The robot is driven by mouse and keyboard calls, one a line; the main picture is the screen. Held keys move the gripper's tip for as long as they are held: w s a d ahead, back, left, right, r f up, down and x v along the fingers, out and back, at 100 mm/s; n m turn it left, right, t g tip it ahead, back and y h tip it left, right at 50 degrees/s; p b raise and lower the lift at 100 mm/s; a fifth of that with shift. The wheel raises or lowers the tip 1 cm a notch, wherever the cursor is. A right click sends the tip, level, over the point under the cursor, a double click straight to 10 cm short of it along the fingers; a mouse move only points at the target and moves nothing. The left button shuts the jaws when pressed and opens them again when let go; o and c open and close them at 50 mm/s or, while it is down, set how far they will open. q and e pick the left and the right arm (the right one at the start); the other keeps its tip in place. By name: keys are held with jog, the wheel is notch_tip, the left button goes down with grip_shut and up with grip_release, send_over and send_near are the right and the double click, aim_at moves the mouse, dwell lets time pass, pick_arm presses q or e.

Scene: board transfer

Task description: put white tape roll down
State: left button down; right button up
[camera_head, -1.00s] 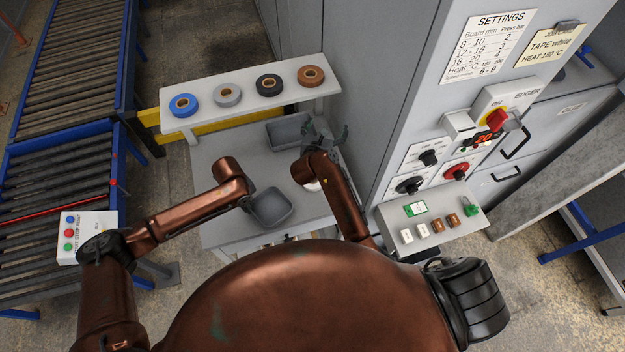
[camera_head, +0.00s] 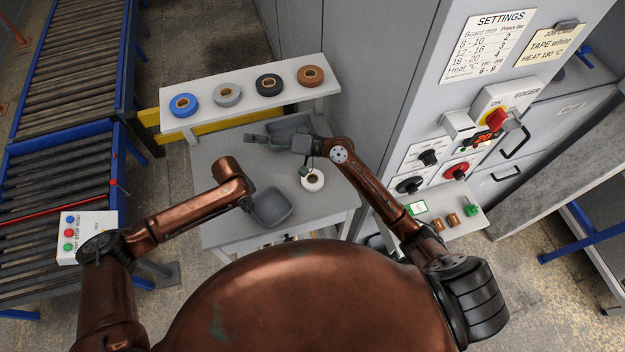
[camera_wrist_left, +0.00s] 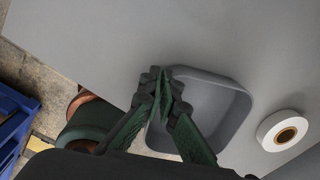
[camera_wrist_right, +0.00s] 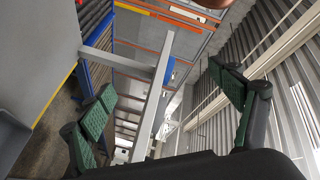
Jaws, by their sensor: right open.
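The white tape roll (camera_head: 312,180) lies flat on the grey table (camera_head: 225,226), right of the front grey tray (camera_head: 273,207). The roll also shows at the right of the left wrist view (camera_wrist_left: 283,130). My right gripper (camera_head: 262,139) is beyond the roll, pointing left near the back tray, apart from the roll. Its fingers are spread and empty in the right wrist view (camera_wrist_right: 165,100). My left gripper (camera_head: 246,204) is at the left edge of the front tray. Its fingertips are together in the left wrist view (camera_wrist_left: 160,78); whether they touch the tray rim I cannot tell.
A raised shelf (camera_head: 205,113) holds blue (camera_head: 183,105), grey (camera_head: 227,95), black (camera_head: 269,85) and brown (camera_head: 310,76) tape rolls. The edger cabinet (camera_head: 390,100) stands at the right, a roller conveyor (camera_head: 60,180) at the left.

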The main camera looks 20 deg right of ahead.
notch_tip(320, 180, down, 6)
jog(key=s+d+n+g+h, duration=0.2)
jog(key=s+n+g+h, duration=0.1)
jog(key=n+h, duration=0.15)
jog(key=n+g+h, duration=0.3)
jog(key=n+h, duration=0.3)
jog(key=h, duration=0.3)
send_over(311, 181)
jog(key=s+d, duration=0.2)
jog(key=d, duration=0.1)
jog(key=shift+y, duration=0.25)
notch_tip(311, 181, down, 13)
jog(key=shift+w+a+r, duration=0.1)
jog(key=shift+a, duration=0.05)
jog(key=shift+x, duration=3.2)
jog(key=shift+w+a+r, duration=0.1)
jog(key=shift+w+a, duration=0.05)
jog(key=shift+a, duration=0.05)
jog(key=shift+c, duration=0.7)
